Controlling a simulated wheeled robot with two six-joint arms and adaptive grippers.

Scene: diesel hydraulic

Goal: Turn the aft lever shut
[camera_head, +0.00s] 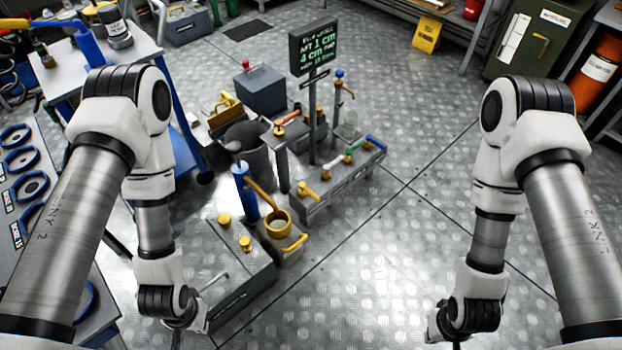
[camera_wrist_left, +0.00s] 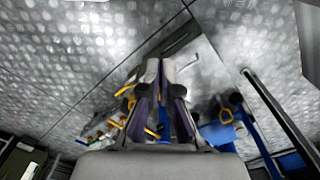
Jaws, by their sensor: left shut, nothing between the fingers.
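A grey valve bench (camera_head: 340,180) stands on the floor in the middle of the head view. I cannot tell which is the aft lever. A sign (camera_head: 314,45) on a post shows green text with "AFT 1 cm". My left gripper (camera_wrist_left: 160,72) is shut and empty, apart from the levers. In the head view, it hangs low at the left, mostly hidden by its wrist. My right gripper (camera_head: 440,328) hangs low at the right, its fingers unclear.
A dark green box (camera_head: 238,275) with yellow caps lies between my left gripper and the bench. A blue hand pump (camera_head: 246,190), a dark bucket (camera_head: 250,150) and a grey box (camera_head: 261,92) stand nearby. The floor (camera_head: 410,235) right of the bench is clear.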

